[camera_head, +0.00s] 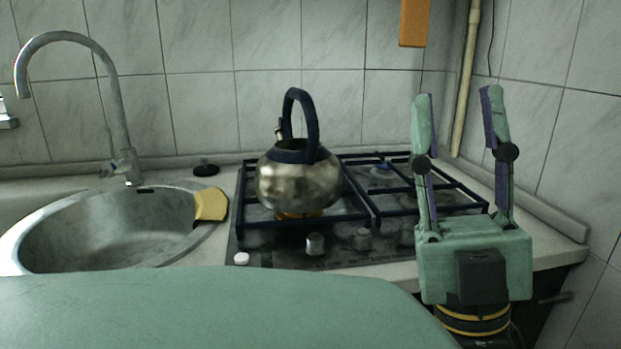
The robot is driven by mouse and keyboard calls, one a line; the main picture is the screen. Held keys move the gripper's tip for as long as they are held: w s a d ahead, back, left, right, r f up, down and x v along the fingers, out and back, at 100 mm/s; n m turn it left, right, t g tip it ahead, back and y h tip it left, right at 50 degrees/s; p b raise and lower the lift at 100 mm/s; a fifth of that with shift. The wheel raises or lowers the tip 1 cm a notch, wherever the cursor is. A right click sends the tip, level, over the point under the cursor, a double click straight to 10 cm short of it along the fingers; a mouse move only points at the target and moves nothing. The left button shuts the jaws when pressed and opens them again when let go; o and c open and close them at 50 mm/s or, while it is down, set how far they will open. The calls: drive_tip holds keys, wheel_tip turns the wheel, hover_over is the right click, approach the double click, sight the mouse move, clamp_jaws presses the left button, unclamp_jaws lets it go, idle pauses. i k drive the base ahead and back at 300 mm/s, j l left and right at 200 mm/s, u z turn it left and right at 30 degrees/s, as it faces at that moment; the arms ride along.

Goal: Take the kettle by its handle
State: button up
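A steel kettle (297,184) with a dark blue lid stands upright on the front left grate of the stove. Its dark blue handle (311,115) arches up above the lid. The spout is mostly hidden behind the handle. My gripper (456,100) is at the right, with its two green fingers pointing up and spread wide apart. It is open and empty. It is to the right of the kettle, apart from it, and appears nearer to the camera.
The kettle stands on a gas stove (388,235) with dark grates. A round steel sink (95,235) with a tall curved tap (122,120) is at the left. A yellow object (211,204) lies on the sink's rim. Tiled walls close off the back and right. A pipe (467,80) runs down the corner.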

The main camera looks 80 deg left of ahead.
sight(296, 176)
drive_tip(key=l+u, duration=0.15)
drive_tip(key=u, duration=0.3)
drive_tip(key=l+u, duration=0.2)
drive_tip(key=u, duration=1.75)
drive_tip(key=k+j+z, duration=0.15)
drive_tip(key=j, duration=0.25)
drive_tip(key=k+j+z, duration=0.15)
drive_tip(key=j, duration=0.25)
drive_tip(key=k+j+z, duration=0.15)
drive_tip(key=j, duration=0.25)
drive_tip(key=k+j+z, duration=0.15)
drive_tip(key=i+j, duration=0.1)
drive_tip(key=i, duration=0.35)
drive_tip(key=i+j, duration=0.1)
drive_tip(key=i, duration=0.35)
